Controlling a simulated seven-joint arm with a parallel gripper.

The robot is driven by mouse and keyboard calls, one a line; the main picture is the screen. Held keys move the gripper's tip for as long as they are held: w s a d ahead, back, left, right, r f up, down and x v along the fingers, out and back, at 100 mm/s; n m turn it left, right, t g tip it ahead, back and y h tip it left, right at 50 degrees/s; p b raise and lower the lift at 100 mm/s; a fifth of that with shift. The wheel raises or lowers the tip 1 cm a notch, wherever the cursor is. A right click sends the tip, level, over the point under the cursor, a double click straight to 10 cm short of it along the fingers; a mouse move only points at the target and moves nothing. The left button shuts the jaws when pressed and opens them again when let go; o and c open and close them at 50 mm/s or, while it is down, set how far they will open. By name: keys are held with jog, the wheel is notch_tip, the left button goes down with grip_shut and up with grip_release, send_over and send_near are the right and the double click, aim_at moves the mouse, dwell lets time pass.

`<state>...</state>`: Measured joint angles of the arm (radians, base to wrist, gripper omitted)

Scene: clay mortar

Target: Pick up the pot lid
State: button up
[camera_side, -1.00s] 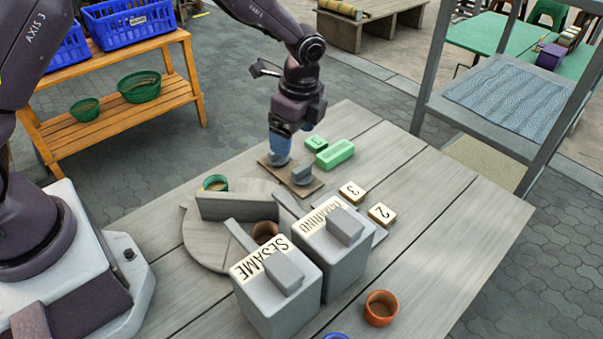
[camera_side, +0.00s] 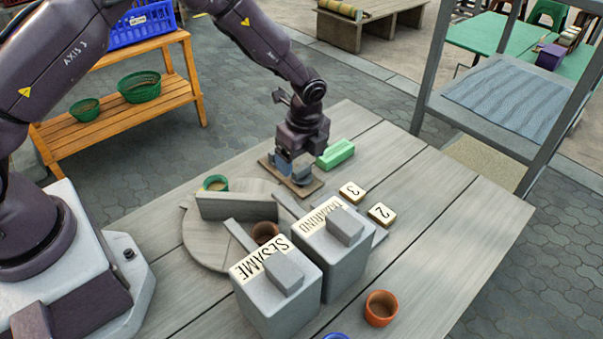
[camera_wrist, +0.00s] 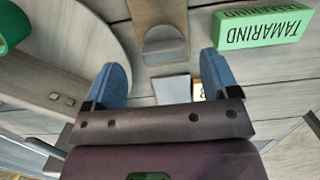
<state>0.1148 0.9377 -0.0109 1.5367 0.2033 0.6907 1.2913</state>
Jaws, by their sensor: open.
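A small grey rounded piece (camera_wrist: 163,50) with a raised ridge, which looks like a lid, rests on a brown board (camera_wrist: 150,12) in the wrist view. In the side view the brown board (camera_side: 311,190) lies at the far part of the table, and my gripper (camera_side: 291,169) is low over it, partly hiding the grey pieces there. In the wrist view my gripper (camera_wrist: 161,62) has its blue fingers wide apart and nothing held between them. The grey piece lies just ahead of the fingertips, roughly centred. I cannot tell how high the fingertips are above it.
A green TAMARIND block (camera_wrist: 262,24) sits right of the board in the wrist view. In the side view, SESAME (camera_side: 278,292) and TAMARIND (camera_side: 340,258) boxes stand nearer the camera. A round board (camera_side: 200,242) lies left.

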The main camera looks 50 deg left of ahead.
aim_at(302, 168)
notch_tip(302, 168, down, 4)
jog(key=shift+w+f, duration=0.1)
jog(key=shift+w, duration=0.05)
jog(key=c, duration=1)
